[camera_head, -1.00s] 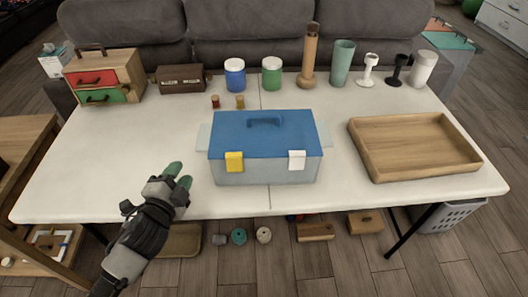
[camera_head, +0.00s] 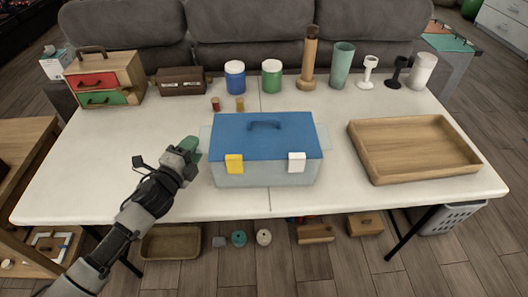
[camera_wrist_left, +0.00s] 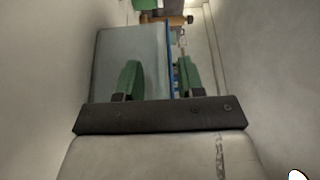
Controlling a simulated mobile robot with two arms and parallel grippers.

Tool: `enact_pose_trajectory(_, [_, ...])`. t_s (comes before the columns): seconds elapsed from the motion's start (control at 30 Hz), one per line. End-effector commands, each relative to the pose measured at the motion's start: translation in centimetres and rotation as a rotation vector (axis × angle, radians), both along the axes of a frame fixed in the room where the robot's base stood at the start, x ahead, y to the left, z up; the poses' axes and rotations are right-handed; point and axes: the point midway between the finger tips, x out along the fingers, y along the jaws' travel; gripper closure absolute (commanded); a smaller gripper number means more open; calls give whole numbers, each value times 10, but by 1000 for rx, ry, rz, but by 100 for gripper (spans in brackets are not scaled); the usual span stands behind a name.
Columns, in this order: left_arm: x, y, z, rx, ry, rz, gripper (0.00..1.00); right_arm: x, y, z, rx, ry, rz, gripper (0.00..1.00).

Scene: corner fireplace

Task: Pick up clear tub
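The clear tub (camera_head: 262,175) stands on the white table. It has a blue lid (camera_head: 237,133) with a handle, a yellow latch and a white latch on its front, and a pale clear piece sticking out at each side. My left gripper (camera_head: 190,149) is just left of the tub, near its left side piece. In the left wrist view the gripper (camera_wrist_left: 158,79) has its two green fingers apart. The tub's grey side wall (camera_wrist_left: 135,45) shows beyond and between them; contact cannot be told. My right gripper is not in view.
A wooden tray (camera_head: 408,150) lies to the right of the tub. Two small jars (camera_head: 228,103) stand just behind it. A small drawer box (camera_head: 104,79), lidded jars and cups line the back edge. The table (camera_head: 120,165) is clear at left.

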Motion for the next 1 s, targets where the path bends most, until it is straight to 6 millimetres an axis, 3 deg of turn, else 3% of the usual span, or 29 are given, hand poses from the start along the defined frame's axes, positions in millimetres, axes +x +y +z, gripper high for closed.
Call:
enact_pose_trajectory(0.2, [23,-12,1,0,0,1,62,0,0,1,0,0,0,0])
enact_pose_trajectory(0.47, [25,-13,1,-1,0,0,62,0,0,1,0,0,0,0])
enact_pose_trajectory(0.7, [25,-13,1,-1,0,0,98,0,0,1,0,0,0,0])
enact_pose_trajectory(1.0, [25,-13,2,-4,-1,-1,100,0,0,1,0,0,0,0])
